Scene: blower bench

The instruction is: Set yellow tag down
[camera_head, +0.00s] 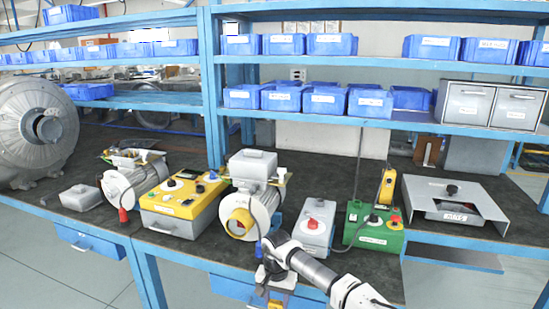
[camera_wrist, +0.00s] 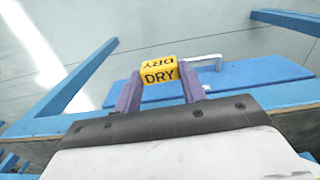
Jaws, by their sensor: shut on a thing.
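The yellow tag (camera_wrist: 160,76) carries the black word DRY. It sits between the two purple fingers of my gripper (camera_wrist: 160,84) in the wrist view, and the fingers are shut on it. In the head view, my gripper (camera_head: 274,290) is at the bottom middle, by the bench's front edge. A small yellow part of the tag (camera_head: 275,304) shows at the bottom of that picture. In the wrist view, the floor and a blue drawer front (camera_wrist: 250,78) lie beyond the tag.
The dark bench top (camera_head: 385,285) holds a yellow control box (camera_head: 180,205), a motor with a yellow cap (camera_head: 240,222), a grey box with a red knob (camera_head: 316,228), a green box (camera_head: 375,236) and a grey metal tray (camera_head: 425,188). Blue bins (camera_head: 325,103) fill the shelves behind.

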